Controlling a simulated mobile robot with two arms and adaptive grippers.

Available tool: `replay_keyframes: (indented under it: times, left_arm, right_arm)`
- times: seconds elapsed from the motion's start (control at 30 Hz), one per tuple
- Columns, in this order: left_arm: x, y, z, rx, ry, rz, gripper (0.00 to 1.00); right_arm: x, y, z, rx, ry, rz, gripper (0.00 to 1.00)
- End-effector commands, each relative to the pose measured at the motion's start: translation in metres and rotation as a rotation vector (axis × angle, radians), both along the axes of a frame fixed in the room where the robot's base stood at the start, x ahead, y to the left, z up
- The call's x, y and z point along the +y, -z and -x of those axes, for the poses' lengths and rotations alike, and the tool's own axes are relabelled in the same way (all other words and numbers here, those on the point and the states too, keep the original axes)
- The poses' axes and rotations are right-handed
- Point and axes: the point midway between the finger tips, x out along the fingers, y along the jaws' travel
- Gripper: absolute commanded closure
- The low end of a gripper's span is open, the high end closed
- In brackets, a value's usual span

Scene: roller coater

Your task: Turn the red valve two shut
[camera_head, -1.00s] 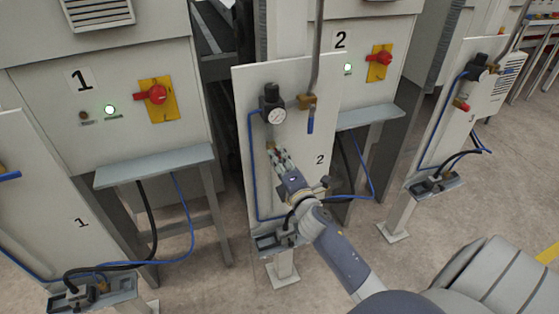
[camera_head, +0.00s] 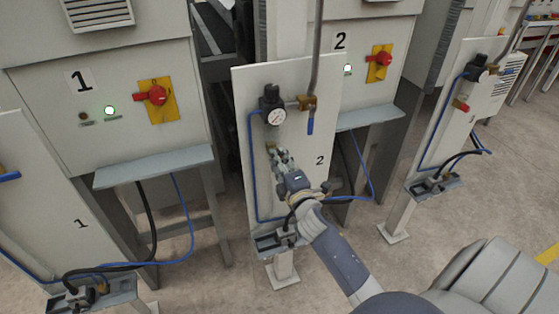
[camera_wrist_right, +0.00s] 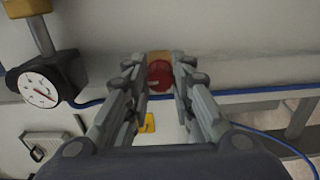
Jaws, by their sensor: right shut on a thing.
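The red valve two (camera_wrist_right: 160,75) shows in the right wrist view as a round red knob in front of a brass fitting, between my fingertips. My right gripper (camera_wrist_right: 159,82) is shut on it. In the head view my right gripper (camera_head: 276,152) reaches up to the panel marked 2 (camera_head: 300,190), below the pressure gauge (camera_head: 275,117). There its fingers hide the valve. The gauge also shows at the left of the right wrist view (camera_wrist_right: 40,90). My left gripper is not in view.
A brass fitting with a blue lever (camera_head: 310,125) is beside the gauge. A blue hose (camera_head: 251,165) runs down the panel's left side. Machine two's red switch (camera_head: 384,59) is behind at right. A shelf (camera_head: 370,117) juts out right of the panel. Floor is open at lower right.

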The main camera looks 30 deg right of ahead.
Motion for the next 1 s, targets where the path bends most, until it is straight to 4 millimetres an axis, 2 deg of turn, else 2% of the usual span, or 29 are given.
replay_keyframes:
  times: [0.03, 0.1, 0.13, 0.57, 0.77, 1.0]
  left_arm:
    - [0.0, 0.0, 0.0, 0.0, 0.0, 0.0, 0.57]
    - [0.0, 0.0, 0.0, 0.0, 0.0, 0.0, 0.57]
    - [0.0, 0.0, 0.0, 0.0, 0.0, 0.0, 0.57]
    - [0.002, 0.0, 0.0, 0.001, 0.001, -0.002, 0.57]
    - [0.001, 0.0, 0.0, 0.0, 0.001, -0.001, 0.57]
    - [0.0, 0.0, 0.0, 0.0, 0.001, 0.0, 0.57]
  right_arm:
    - [0.0, 0.0, 0.0, 0.001, 0.001, -0.002, 0.75]
    - [0.0, 0.0, 0.0, 0.001, 0.001, -0.002, 0.59]
    - [0.0, 0.0, 0.0, 0.001, 0.001, -0.001, 0.57]
    - [0.002, 0.001, 0.006, 0.002, 0.0, 0.0, 0.57]
    - [0.008, 0.002, 0.033, 0.003, 0.0, -0.002, 0.57]
    - [0.019, 0.002, 0.078, 0.003, 0.001, -0.004, 0.57]
